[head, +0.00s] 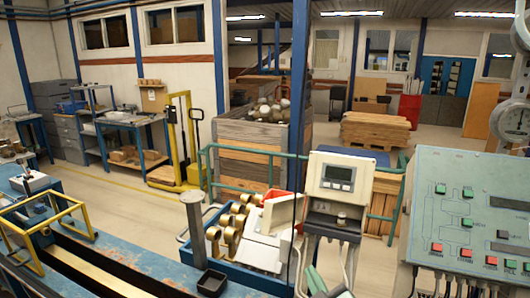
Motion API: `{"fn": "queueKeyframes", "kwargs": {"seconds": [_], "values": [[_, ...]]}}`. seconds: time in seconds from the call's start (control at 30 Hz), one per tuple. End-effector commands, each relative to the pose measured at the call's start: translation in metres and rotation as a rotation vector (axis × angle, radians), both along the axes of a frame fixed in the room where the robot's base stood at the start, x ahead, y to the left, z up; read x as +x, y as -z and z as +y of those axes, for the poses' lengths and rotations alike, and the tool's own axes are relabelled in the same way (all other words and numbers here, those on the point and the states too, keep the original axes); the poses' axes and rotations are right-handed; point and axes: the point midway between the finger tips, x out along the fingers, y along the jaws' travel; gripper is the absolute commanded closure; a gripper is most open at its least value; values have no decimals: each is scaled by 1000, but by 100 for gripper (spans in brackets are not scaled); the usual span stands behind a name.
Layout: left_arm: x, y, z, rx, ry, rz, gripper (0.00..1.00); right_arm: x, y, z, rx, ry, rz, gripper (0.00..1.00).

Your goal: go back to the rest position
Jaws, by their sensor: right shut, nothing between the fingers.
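My left gripper is not in view.
A blue bench (140,262) with a yellow frame (45,222) and a small black tray (212,283) spans the lower left. Cables hang under the meter box.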

Motion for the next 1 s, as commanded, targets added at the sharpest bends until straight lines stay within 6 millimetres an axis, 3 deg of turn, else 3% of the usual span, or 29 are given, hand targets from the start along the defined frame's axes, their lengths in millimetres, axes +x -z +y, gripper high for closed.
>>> {"fn": "queueKeyframes", "kwargs": {"seconds": [0.03,0.1,0.2,0.3,0.5,0.7,0.77,0.8,1.0], "values": [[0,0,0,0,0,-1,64,-20,32,-15,45,44,119,100],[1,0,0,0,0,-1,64,-50,73,-35,101,106,284,100],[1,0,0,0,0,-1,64,-100,122,-56,169,186,504,100],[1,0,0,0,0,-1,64,-147,155,-70,214,249,680,100],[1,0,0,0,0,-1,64,-223,191,-86,266,336,931,100],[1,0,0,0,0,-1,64,-288,207,-95,294,403,1124,100],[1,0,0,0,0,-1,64,-307,210,-97,300,422,1177,100],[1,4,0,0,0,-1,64,-309,221,-97,301,427,1194,100],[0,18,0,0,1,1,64,-295,284,-95,293,427,1207,100]]}}
